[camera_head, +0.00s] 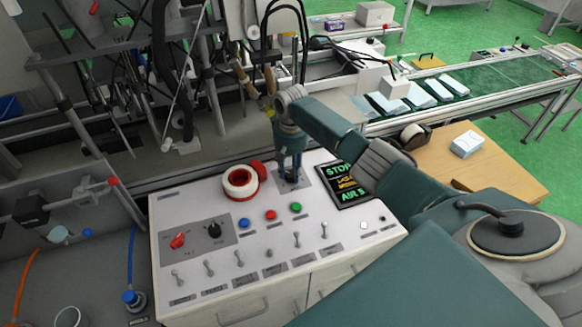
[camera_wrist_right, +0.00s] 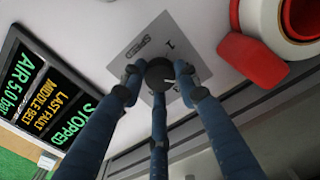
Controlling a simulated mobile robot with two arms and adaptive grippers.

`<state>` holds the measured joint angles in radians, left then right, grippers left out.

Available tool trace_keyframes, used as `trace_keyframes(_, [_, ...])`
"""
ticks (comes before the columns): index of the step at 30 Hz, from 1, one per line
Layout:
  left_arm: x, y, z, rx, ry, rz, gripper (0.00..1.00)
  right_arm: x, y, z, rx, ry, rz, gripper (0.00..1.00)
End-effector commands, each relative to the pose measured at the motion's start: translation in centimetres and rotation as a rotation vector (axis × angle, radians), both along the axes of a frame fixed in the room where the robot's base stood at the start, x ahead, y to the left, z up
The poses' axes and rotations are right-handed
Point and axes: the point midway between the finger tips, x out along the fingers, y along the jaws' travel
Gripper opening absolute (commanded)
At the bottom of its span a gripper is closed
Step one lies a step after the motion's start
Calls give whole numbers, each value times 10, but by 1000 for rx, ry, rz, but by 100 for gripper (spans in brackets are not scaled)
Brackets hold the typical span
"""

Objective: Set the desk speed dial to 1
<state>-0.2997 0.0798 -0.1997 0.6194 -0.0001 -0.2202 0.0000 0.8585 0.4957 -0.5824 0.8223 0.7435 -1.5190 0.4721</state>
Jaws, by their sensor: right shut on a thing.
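The desk speed dial (camera_wrist_right: 159,73) is a dark round knob on a grey plate (camera_wrist_right: 150,40) marked "SPEED" and "1". It sits on the white control desk (camera_head: 200,212), left of the display in the head view. My right gripper (camera_head: 290,176) points down over the plate and hides the dial there. In the right wrist view its three dark blue fingers (camera_wrist_right: 160,82) are closed around the dial. A small light mark shows near the knob's edge, but I cannot tell its exact setting. My left gripper is not in view.
A display (camera_head: 345,185) reading "STOPPED" lies right of the gripper. Buttons, toggle switches, a red switch (camera_head: 177,241) and a black knob (camera_head: 214,230) are nearer the desk's front.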

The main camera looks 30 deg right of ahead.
Motion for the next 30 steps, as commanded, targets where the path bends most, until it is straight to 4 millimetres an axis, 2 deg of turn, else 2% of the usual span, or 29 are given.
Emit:
trace_keyframes(12, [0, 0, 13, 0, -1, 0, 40, 1, 0, 2, 0, -4, 394, 5])
trace_keyframes(30, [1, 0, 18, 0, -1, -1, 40, 2, 0, 2, 0, -5, 962, 5])
